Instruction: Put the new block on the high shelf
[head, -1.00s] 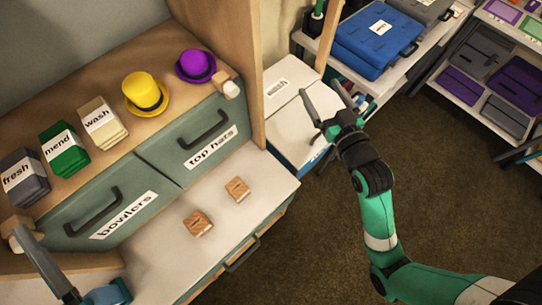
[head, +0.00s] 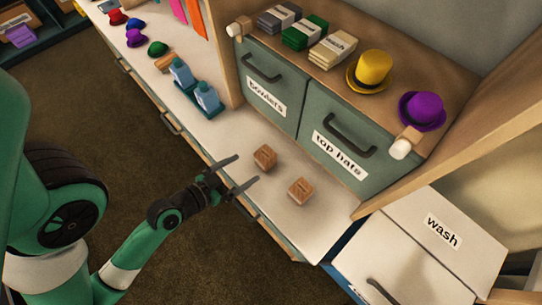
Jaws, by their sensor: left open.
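Two small wooden blocks lie apart on the white counter below the drawers: a left block (head: 265,157) and a right block (head: 301,190). I cannot tell which is the new one. My right gripper is out of view.
A yellow top hat (head: 374,70) and a purple bowler (head: 422,110) stand on the shelf. Blue bottles (head: 207,97) and small hats line the counter at left. A lidded wash bin (head: 410,240) is at right. Counter around the blocks is clear.

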